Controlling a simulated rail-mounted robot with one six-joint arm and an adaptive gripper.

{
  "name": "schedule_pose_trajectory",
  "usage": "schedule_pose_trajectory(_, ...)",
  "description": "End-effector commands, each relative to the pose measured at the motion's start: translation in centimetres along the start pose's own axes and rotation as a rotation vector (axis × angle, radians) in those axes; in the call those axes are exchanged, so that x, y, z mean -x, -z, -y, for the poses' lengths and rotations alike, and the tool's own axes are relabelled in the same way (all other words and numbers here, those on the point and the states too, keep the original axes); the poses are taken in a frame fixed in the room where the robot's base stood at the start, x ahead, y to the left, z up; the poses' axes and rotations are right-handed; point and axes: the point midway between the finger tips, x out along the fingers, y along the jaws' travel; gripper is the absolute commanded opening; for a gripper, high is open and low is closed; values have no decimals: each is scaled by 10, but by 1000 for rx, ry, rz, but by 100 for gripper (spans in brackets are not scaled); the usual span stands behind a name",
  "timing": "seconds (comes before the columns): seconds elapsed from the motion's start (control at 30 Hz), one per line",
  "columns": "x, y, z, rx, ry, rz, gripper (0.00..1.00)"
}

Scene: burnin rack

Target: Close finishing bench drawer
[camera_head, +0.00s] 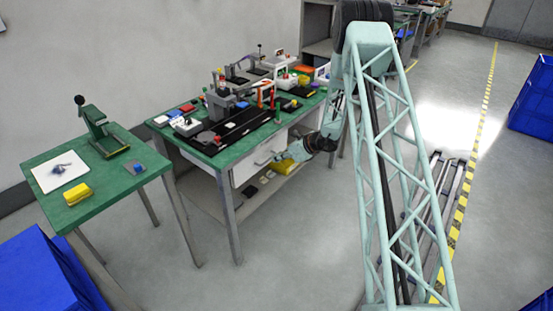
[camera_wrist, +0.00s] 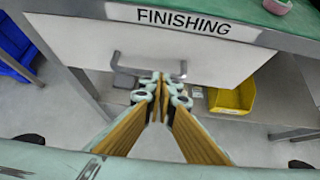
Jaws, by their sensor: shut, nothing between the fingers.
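The finishing bench (camera_head: 228,157) has a green top and a white drawer (camera_head: 247,169) under its front edge. In the wrist view the white drawer front (camera_wrist: 215,62) fills the upper middle, below a sign reading FINISHING (camera_wrist: 183,21). A grey bar handle (camera_wrist: 117,60) is on the drawer front, its middle hidden behind my fingers. My gripper (camera_wrist: 162,79) is shut and empty, its tips over the handle in the picture. I cannot tell whether they touch it. In the head view my gripper (camera_head: 281,156) is beside the drawer front. How far the drawer stands out is unclear.
A yellow bin (camera_wrist: 232,97) sits on the lower shelf below the drawer. A smaller green table (camera_head: 100,178) with a press stands left of the bench. Blue crates (camera_head: 38,272) stand at the front left. Open floor lies in front of the bench.

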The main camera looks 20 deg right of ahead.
Motion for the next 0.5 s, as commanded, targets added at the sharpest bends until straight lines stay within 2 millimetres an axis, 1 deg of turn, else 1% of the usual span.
schedule_pose_trajectory(0.27,8,13,-1,1,0,0,0)
schedule_pose_trajectory(0.5,21,30,-4,3,-4,0,0)
